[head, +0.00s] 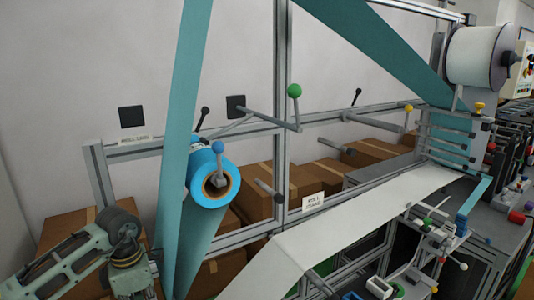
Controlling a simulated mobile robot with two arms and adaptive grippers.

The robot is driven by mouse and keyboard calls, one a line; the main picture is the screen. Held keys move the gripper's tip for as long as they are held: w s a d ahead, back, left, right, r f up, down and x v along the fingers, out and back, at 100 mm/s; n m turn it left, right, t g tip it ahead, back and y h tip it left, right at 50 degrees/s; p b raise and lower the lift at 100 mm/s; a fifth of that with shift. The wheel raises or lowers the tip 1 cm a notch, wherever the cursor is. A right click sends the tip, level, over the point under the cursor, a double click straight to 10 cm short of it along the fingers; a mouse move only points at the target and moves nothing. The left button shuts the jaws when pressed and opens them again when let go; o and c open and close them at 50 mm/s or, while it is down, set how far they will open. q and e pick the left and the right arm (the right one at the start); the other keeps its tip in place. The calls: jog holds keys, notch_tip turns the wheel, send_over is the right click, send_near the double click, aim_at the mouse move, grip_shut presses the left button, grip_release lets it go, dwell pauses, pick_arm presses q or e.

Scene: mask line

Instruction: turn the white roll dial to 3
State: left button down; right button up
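A large white roll (474,55) is mounted at the upper right in the head view. A dark knob-like hub (508,58) sticks out at its right side; I cannot tell whether it is the dial. No numbers or pointer are readable on it. My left arm comes in at the lower left, with its joints showing beside the teal web. Its gripper fingers are not visible. My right arm and gripper are not in view.
A blue roll (213,172) with a brown core sits left of centre. Teal web (184,110) and a white sheet (345,220) span the metal frame (282,100). Levers with green (294,91) and yellow (408,108) balls stick out. Brown boxes (255,190) stand behind.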

pick_arm(q)
jog(key=shift+s+a+f, duration=0.2)
jog(key=shift+f, duration=0.05)
jog(key=shift+d+r+b, duration=0.1)
jog(key=shift+d+b, duration=0.2)
jog(key=shift+d, duration=0.05)
dwell(0.3)
notch_tip(320, 180, up, 6)
jog(key=p, duration=0.3)
jog(key=shift+w+d+r, duration=0.15)
